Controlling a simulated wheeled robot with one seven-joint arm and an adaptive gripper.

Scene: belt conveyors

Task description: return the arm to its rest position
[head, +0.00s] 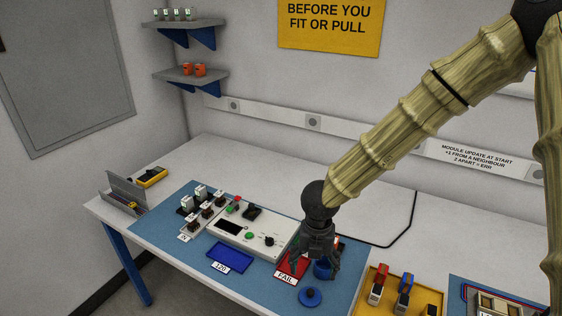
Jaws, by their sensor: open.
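My arm reaches in from the upper right of the head view. Whether the fingers touch either one, I cannot tell.
A control box (244,236), a blue tray (231,257) and a blue knobbed disc (310,297) are near the gripper. A yellow tray (399,288) with modules lies to the right. Shelves (189,75) hang on the wall. The bench's back strip is mostly clear.

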